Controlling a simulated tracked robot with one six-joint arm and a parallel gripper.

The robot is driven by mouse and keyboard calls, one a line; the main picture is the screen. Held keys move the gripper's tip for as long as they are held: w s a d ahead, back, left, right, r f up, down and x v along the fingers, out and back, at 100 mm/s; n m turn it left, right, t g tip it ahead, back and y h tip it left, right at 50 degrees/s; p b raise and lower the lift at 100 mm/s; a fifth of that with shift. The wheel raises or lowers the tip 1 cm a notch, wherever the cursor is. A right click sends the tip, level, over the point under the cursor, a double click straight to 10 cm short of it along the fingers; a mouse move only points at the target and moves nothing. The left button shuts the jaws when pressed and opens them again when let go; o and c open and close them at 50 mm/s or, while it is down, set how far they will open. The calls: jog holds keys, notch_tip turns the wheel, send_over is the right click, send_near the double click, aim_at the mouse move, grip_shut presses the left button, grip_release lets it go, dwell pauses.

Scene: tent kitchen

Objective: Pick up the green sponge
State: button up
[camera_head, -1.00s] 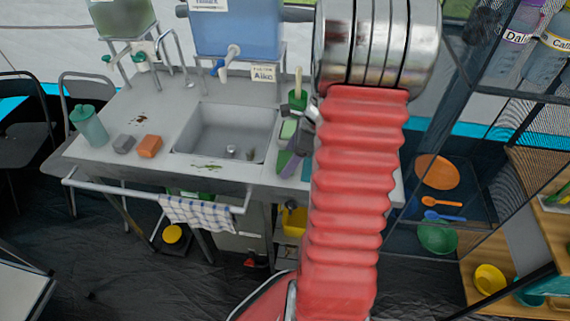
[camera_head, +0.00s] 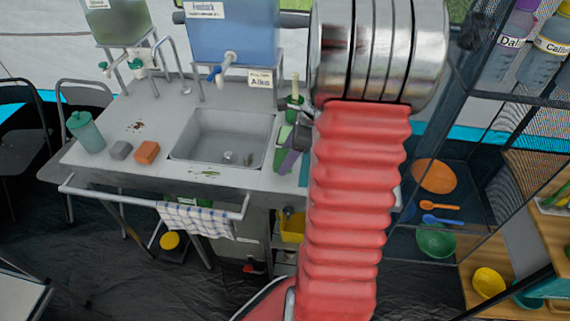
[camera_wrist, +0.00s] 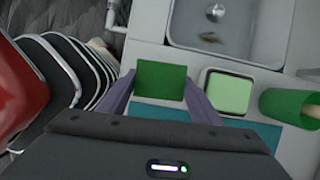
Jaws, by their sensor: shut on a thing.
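The green sponge (camera_wrist: 160,80) is a dark green block between the purple fingers of my gripper (camera_wrist: 162,88) in the wrist view. My gripper is shut on it, with one finger at each side. In the head view the sponge (camera_head: 281,158) shows as a green patch beside a purple finger, right of the sink. My arm hides part of the gripper there. In the wrist view it appears over the counter, near the front edge; the gap beneath it cannot be told.
A light green block in a pale dish (camera_wrist: 229,93) lies right of the sponge, then a green cup (camera_wrist: 288,106). A teal flat thing (camera_wrist: 235,132) lies below them. The sink (camera_head: 222,138) is to the left, with an orange block (camera_head: 147,152) and grey block (camera_head: 121,150) beyond.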

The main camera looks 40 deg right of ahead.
notch_tip(320, 180, up, 6)
jog(key=shift+r, duration=0.25)
dwell(0.4)
